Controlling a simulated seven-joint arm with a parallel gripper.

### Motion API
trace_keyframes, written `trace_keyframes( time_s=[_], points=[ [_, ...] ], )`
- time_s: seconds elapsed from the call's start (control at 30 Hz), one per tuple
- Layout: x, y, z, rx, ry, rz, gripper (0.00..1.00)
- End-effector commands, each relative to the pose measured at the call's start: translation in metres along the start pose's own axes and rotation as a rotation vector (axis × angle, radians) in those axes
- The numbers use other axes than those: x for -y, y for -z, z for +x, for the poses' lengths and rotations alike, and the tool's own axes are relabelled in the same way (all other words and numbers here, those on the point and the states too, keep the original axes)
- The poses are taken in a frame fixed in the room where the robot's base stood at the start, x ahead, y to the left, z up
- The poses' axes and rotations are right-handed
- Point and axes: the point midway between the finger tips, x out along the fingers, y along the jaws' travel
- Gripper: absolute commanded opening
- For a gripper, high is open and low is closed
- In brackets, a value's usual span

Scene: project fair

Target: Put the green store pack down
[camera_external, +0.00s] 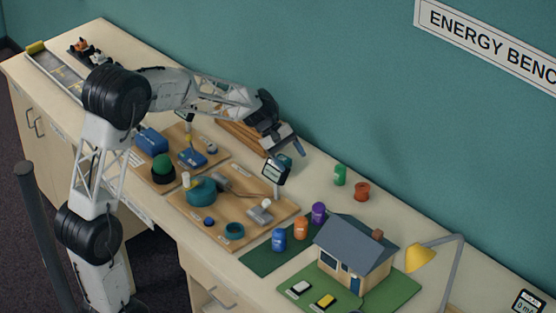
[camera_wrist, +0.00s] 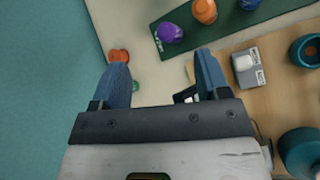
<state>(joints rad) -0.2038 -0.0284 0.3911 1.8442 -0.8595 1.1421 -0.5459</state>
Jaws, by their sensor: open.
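The green store pack (camera_external: 340,175) stands on the bench near the back wall, apart from my gripper. In the wrist view only a small part of the green pack (camera_wrist: 136,86) shows beside my left finger, which hides the rest. My gripper (camera_external: 291,150) is open and empty above the bench, to the left of the pack in the external view. Its two blue fingers are spread apart in the wrist view (camera_wrist: 162,68).
An orange-red spool (camera_external: 362,191) stands just right of the pack. Blue (camera_external: 279,239), orange (camera_external: 300,228) and purple (camera_external: 319,212) packs stand on a dark green mat (camera_external: 258,262) beside a model house (camera_external: 350,265). A small display (camera_external: 277,170) stands below my gripper.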

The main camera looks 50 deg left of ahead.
Motion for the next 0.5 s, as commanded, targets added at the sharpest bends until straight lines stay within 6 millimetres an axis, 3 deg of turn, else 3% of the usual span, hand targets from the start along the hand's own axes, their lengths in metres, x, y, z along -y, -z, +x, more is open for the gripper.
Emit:
trace_keyframes(
  time_s=[0.03,0.2,0.5],
  points=[
    [0.010,-0.016,-0.005,-0.021,0.016,0.045,0.69],
    [0.048,-0.057,-0.017,-0.093,0.082,0.200,0.69],
    [0.120,-0.116,-0.032,-0.211,0.204,0.471,0.69]
  ],
)
